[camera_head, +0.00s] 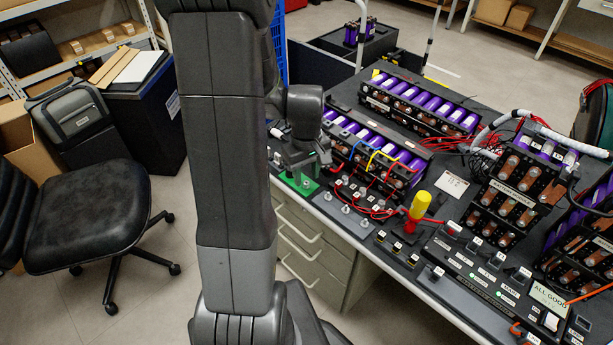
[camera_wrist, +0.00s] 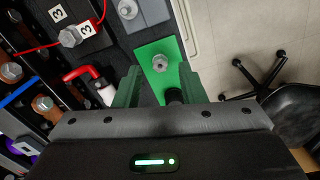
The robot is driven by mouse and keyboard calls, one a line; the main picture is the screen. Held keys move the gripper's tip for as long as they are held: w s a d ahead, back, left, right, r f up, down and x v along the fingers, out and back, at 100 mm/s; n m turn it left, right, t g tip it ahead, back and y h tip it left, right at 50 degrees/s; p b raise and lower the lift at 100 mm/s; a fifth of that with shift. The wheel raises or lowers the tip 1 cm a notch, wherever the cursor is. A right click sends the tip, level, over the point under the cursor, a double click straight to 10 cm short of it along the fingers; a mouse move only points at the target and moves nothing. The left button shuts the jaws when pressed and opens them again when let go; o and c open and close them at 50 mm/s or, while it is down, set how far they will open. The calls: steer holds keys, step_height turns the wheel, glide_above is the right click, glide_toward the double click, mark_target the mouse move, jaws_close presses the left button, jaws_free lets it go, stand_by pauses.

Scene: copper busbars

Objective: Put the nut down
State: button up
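A small grey metal nut (camera_wrist: 160,64) shows over the green plate (camera_wrist: 151,49) in the wrist view. It appears to rest on the plate; I cannot tell whether it sits on a stud. My gripper (camera_wrist: 159,73) is open, with its two green fingers wide apart on either side of the plate. The nut lies between the finger lines and touches neither finger. In the head view my gripper (camera_head: 305,168) is just above the green plate (camera_head: 299,184) at the bench's left edge. The nut is too small to make out there.
Battery packs (camera_head: 380,155), red wires and a yellow-handled screwdriver (camera_head: 419,206) crowd the bench. A black chair (camera_head: 85,215) stands on the floor at left.

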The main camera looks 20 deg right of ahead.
mark_target(306, 183)
step_height(306, 183, up, 10)
steer(key=p, duration=0.1)
steer(key=shift+r, duration=0.15)
stand_by(1.5)
